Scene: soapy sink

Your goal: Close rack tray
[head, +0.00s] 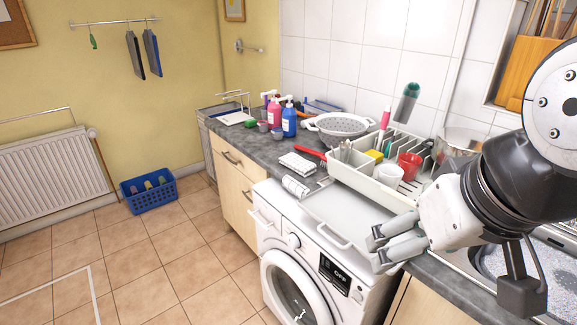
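The dish rack (350,172) is a pale rack on the grey counter, holding dishes and utensils. Its flat light tray (340,212) sticks out from under it at the front, over the washing machine's top. A white bar handle (334,237) sits on the tray's front edge. My gripper (375,249) is at the tray's right front corner, to the right of the handle. Its two grey fingers point left with a gap between them, and I see nothing held. Whether a finger touches the tray is unclear. My gripper and arm hide the tray's right end.
The washing machine (303,262) stands below the tray. A folded cloth (297,165), a red-handled utensil (310,152), a colander (338,127) and bottles (289,122) are on the counter. A steel pot (459,147) and the sink are at right. The tiled floor at left is mostly clear.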

